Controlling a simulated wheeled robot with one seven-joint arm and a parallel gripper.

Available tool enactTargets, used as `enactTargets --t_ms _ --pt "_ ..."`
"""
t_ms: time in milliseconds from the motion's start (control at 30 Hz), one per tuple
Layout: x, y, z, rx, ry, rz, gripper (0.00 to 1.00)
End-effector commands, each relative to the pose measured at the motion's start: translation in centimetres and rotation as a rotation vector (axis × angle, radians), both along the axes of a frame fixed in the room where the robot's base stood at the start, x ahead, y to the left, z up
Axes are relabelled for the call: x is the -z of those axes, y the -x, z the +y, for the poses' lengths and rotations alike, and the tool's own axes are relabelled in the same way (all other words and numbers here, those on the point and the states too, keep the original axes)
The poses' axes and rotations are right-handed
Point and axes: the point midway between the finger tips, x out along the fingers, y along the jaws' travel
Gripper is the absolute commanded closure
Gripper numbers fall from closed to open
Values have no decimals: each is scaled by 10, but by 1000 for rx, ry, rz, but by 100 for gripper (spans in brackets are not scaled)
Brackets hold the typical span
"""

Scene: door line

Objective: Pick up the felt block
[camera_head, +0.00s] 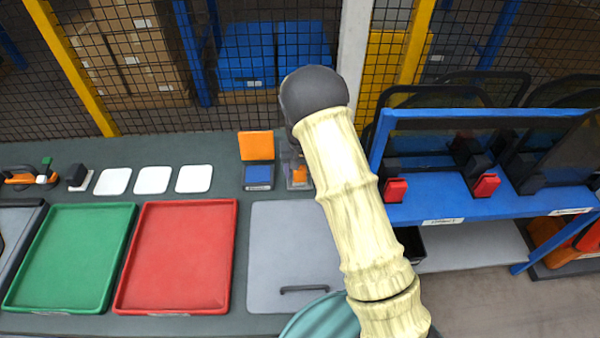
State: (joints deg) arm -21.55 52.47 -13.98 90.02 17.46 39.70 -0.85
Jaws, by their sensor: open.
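No label marks the felt block, and I cannot tell its material for sure. A small orange piece (299,174) sits at the back of the bench, just left of my pale arm, and may be it. My gripper (297,182) shows only in part below the dark round joint, around or just over that piece. It is open; I cannot tell whether it touches the piece. My arm hides its right side. Left of it, an upright orange panel (257,146) stands behind a blue-topped dark block (258,177).
Green tray (75,257), red tray (178,255) and a grey panel with a handle (285,245) fill the bench front. Three white squares (152,180) and a black block (76,176) lie behind. A blue rack (470,200) stands right; mesh fencing (150,60) runs behind.

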Motion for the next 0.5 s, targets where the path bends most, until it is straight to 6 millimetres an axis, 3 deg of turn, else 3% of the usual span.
enactTargets --t_ms 133,500 --pt "10 0 0 0 0 0 38" --pt "11 0 0 2 0 -1 38"
